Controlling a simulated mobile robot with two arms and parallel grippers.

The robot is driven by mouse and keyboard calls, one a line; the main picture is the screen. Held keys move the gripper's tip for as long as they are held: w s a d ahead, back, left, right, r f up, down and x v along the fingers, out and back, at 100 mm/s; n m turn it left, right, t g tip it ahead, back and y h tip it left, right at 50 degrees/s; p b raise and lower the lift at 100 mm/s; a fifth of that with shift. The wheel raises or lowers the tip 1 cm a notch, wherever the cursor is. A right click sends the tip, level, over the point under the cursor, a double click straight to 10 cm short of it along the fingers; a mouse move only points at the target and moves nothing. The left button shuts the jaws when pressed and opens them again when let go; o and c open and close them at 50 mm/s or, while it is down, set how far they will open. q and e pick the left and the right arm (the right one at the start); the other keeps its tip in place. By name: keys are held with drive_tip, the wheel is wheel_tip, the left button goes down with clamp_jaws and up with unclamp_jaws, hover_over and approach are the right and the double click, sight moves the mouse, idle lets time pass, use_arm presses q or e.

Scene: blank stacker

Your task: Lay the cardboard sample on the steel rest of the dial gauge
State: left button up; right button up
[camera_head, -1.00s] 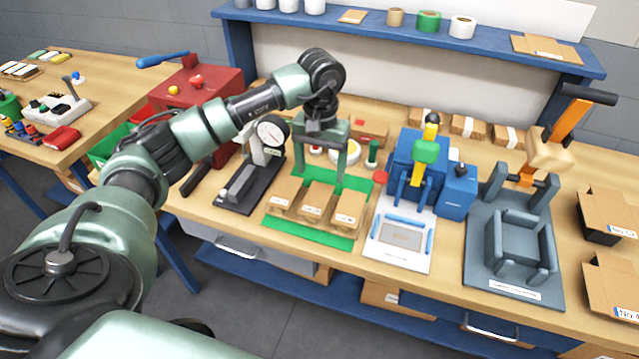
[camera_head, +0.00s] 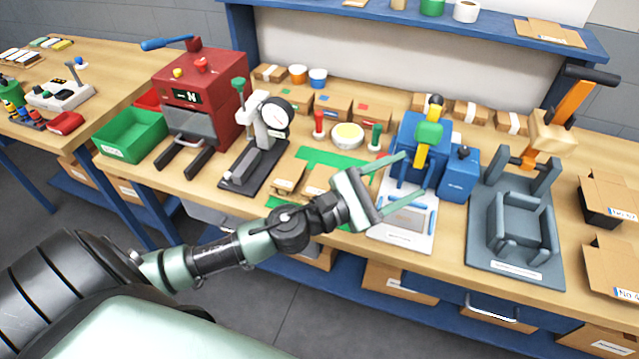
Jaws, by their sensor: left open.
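The dial gauge (camera_head: 272,117) stands left of centre on the bench, with a round white face on a black base. Its grey steel rest (camera_head: 243,165) is low at the front, and I see nothing lying on it. Brown cardboard pieces lie on a green mat (camera_head: 335,158); one cardboard piece (camera_head: 287,178) shows at the left, others are partly hidden by my arm. I cannot tell which piece is the sample. My left gripper (camera_head: 414,172) is open over the white plate of the blue press, fingers pointing right, with nothing seen between them. My right gripper is out of view.
The blue press (camera_head: 418,145) is just beyond my left gripper. A grey fixture (camera_head: 518,225) with an orange lever stands to the right. A red machine (camera_head: 200,100) and a green bin (camera_head: 130,135) are to the left. A red-topped post (camera_head: 319,124) and a green post (camera_head: 376,136) stand behind the mat.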

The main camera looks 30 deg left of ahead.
use_arm(q)
drive_tip(key=s+a+f+n+t+y, duration=0.1)
drive_tip(key=s+a+f+n+y, duration=0.3)
drive_tip(key=a+n+y, duration=0.45)
drive_tip(key=n+g+y, duration=0.3)
drive_tip(key=n+y, duration=0.2)
drive_tip(key=n, duration=0.2)
approach(321, 180)
drive_tip(key=x, duration=0.3)
drive_tip(key=shift+w+a+f+p, duration=0.15)
drive_tip(key=shift+w+p, duration=0.05)
drive_tip(key=shift+p, duration=0.2)
drive_tip(key=p+x, duration=0.1)
drive_tip(key=x, duration=0.4)
drive_tip(key=shift+w, duration=0.25)
drive_tip(key=shift+w+f+h, duration=0.2)
drive_tip(key=shift+w+h, duration=0.05)
drive_tip(key=shift+w, duration=0.2)
drive_tip(key=shift+s+m, duration=0.1)
drive_tip(key=shift+m, duration=0.15)
drive_tip(key=c, duration=1.1)
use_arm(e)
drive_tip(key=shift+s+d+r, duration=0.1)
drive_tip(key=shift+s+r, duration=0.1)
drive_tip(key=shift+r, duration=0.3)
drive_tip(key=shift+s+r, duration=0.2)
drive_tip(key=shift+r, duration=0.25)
use_arm(q)
drive_tip(key=shift+r, duration=0.15)
